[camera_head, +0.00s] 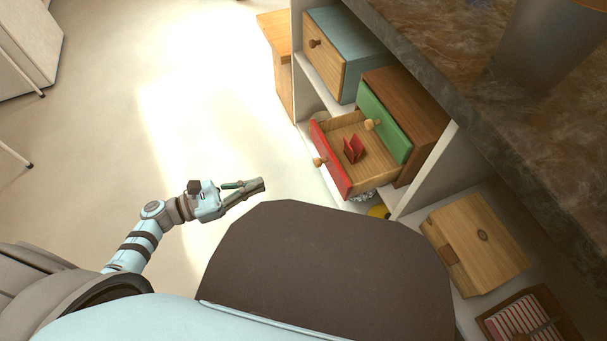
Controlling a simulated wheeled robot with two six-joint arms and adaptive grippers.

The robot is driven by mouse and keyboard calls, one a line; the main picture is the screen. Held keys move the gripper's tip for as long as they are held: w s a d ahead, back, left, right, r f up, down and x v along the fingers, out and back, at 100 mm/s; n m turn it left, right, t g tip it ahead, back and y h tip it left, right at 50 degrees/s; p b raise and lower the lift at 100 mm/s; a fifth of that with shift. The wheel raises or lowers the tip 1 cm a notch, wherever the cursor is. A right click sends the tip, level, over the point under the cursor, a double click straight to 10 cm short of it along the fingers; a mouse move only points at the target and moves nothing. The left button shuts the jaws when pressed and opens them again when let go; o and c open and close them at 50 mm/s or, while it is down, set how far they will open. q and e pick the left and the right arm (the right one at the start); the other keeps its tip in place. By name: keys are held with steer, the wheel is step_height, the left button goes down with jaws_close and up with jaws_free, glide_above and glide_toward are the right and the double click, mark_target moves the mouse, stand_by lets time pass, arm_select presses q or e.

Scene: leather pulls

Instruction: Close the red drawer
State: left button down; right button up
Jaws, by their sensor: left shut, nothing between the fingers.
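The red drawer (331,158) has a red front, a round wooden knob and light wooden sides. It is pulled out of the shelf unit below a green-fronted drawer (384,122), which is shut in its brown wooden case. A small red object (353,149) lies inside the red drawer. My left gripper (262,184) is shut and empty, to the left of the red drawer and apart from its knob. The right gripper is not in view.
A blue box (350,46) with a wooden drawer front stands farther back in the shelf. A wooden box (476,244) and a tray (488,327) with striped contents are at the lower right. A stone-look countertop (455,60) overhangs the shelf.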

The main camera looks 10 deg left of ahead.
mark_target(315, 164)
arm_select(q)
steer(key=b+x, duration=0.1)
steer(key=x, duration=1.1)
steer(key=shift+w+d, duration=0.25)
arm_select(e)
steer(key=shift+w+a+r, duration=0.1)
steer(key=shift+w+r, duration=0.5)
